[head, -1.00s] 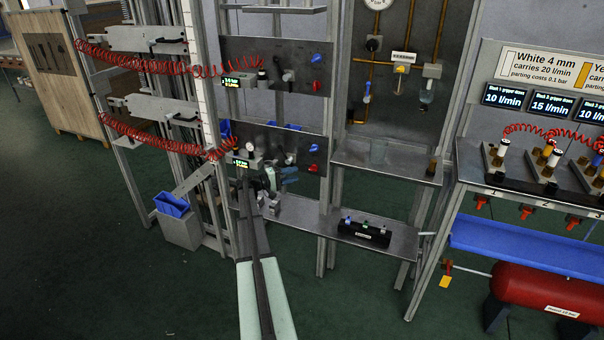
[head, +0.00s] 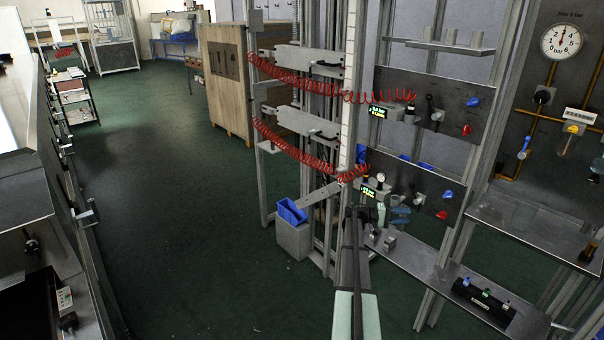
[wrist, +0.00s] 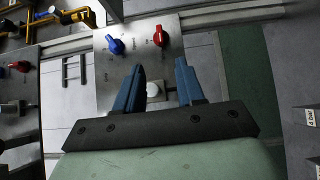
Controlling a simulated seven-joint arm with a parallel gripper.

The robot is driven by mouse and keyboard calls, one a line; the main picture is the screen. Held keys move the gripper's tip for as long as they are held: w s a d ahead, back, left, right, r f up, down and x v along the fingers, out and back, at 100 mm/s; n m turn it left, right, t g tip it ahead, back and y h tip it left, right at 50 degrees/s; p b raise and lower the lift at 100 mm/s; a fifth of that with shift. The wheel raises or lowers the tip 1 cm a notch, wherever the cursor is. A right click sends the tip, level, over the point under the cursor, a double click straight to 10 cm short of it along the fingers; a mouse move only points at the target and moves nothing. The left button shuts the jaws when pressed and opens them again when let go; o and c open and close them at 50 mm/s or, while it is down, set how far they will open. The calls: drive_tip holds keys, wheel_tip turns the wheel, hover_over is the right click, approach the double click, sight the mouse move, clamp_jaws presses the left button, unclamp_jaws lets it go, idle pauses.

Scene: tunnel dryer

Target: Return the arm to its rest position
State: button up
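My gripper (head: 400,213) is in front of the lower grey valve panel (head: 449,196) in the head view, at the end of my extended arm. In the wrist view my gripper (wrist: 160,70) has its two blue fingers apart, with nothing clearly held between them. A round white part (wrist: 153,90) shows in the gap, behind the fingers; I cannot tell its distance. A blue knob (wrist: 115,45) and a red knob (wrist: 160,36) sit on the panel just beyond the fingertips.
Red coiled hoses (head: 300,147) hang left of the panels. A metal shelf (head: 425,262) with a black block (head: 484,299) lies below and right of my gripper. Open green floor (head: 190,230) lies further left.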

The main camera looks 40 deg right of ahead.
drive_tip(key=s+a+f+t+y, duration=0.2)
drive_tip(key=a+f+t+y, duration=0.15)
drive_tip(key=a+f, duration=0.4)
drive_tip(key=s+a+f+t+y, duration=0.2)
drive_tip(key=a+f+t+y, duration=0.15)
drive_tip(key=a+f, duration=0.4)
drive_tip(key=a+f+n+t+y, duration=0.15)
drive_tip(key=a+f, duration=0.25)
drive_tip(key=a, duration=0.5)
drive_tip(key=a+f+y, duration=0.2)
drive_tip(key=a+f, duration=0.2)
drive_tip(key=a, duration=0.5)
drive_tip(key=a+f+t+y, duration=0.15)
drive_tip(key=a+f, duration=0.25)
drive_tip(key=a, duration=0.6)
drive_tip(key=s+a+f+n+y, duration=0.1)
drive_tip(key=s+a+f, duration=0.1)
drive_tip(key=a, duration=0.8)
drive_tip(key=s+a+f+n+y, duration=0.1)
drive_tip(key=s+a+f, duration=0.1)
drive_tip(key=a, duration=0.7)
drive_tip(key=s+a+f+n+g, duration=0.1)
drive_tip(key=s+a+n+g, duration=0.1)
drive_tip(key=s+a, duration=0.5)
drive_tip(key=s+a+f+n+g+h, duration=0.1)
drive_tip(key=s+a+f+n+g, duration=0.1)
drive_tip(key=s+a, duration=0.5)
drive_tip(key=a+n, duration=0.1)
drive_tip(key=a, duration=0.4)
drive_tip(key=shift+a, duration=0.25)
